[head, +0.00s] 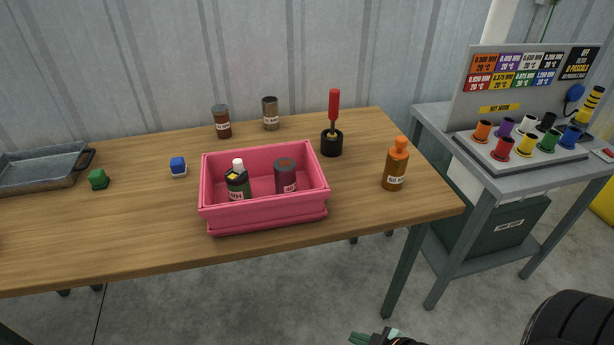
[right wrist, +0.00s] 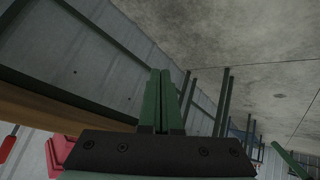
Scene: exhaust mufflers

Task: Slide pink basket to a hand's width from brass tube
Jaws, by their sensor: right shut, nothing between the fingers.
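The pink basket (head: 265,216) stands upright on the wooden table, near its front edge. It holds a dark green bottle (head: 237,185) with a white cap and a dark tube (head: 285,176). A brownish-tan tube (head: 270,113) with a white label stands behind the basket; it looks most like the brass tube. A wide gap of bare table separates them. My right gripper (head: 376,338) shows at the bottom edge, low in front of the table and apart from the basket. Its green fingers (right wrist: 165,100) are shut and empty. Part of the basket (right wrist: 60,152) shows in the right wrist view. My left gripper is out of view.
A darker brown tube (head: 221,121) stands left of the tan one. A red-handled tool in a black holder (head: 332,143) and an orange bottle (head: 395,170) stand right of the basket. Blue (head: 178,167) and green (head: 98,180) pieces and a metal tray (head: 40,170) lie left.

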